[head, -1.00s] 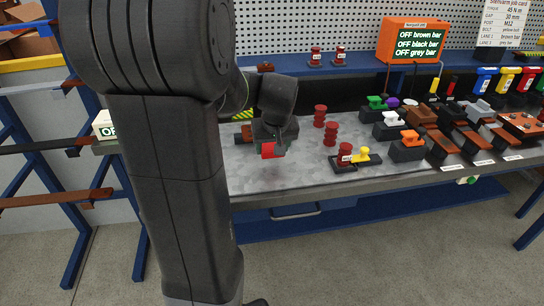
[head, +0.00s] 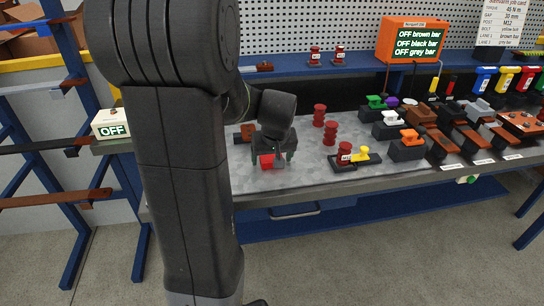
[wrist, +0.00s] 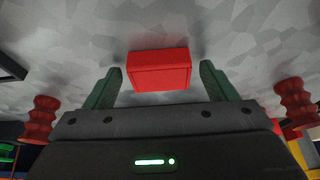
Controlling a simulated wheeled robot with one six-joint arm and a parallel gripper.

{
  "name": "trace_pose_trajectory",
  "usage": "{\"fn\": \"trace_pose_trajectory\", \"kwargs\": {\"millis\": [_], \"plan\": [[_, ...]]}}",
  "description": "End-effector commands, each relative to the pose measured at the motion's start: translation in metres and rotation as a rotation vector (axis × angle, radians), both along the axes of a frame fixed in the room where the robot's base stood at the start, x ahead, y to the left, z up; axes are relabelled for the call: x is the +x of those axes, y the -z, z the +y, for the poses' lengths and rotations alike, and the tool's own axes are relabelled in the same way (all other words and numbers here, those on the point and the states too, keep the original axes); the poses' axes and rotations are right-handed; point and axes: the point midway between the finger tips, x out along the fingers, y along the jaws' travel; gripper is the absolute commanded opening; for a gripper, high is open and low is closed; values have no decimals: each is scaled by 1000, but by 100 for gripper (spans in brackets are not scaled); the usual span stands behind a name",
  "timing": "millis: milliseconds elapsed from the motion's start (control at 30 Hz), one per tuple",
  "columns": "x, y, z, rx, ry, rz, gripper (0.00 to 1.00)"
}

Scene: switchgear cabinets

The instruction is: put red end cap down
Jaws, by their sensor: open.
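The red end cap (head: 267,161) is a small red block on the grey mottled worktop (head: 250,180). In the wrist view the red end cap (wrist: 159,70) sits between the two green fingertips, with a visible gap on each side. My gripper (head: 275,158) is open around it, low over the bench; it also shows in the wrist view (wrist: 160,85). Part of the cap is hidden behind the gripper in the head view.
Red ribbed posts (head: 330,134) stand right of my gripper. A dark base with a red post and yellow piece (head: 360,156) lies further right, near coloured clamps. A brown-and-black part (head: 246,131) is behind. The front worktop is clear.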

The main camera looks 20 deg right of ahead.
Motion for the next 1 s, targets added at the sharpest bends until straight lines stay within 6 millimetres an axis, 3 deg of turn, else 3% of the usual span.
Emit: {"fn": "trace_pose_trajectory", "kwargs": {"millis": [267, 700, 1000], "plan": [[-4, -15, 1, -2, 0, -3, 79], [-36, -96, 9, -2, -1, -4, 79], [-45, -114, 11, 0, 0, 1, 79]]}}
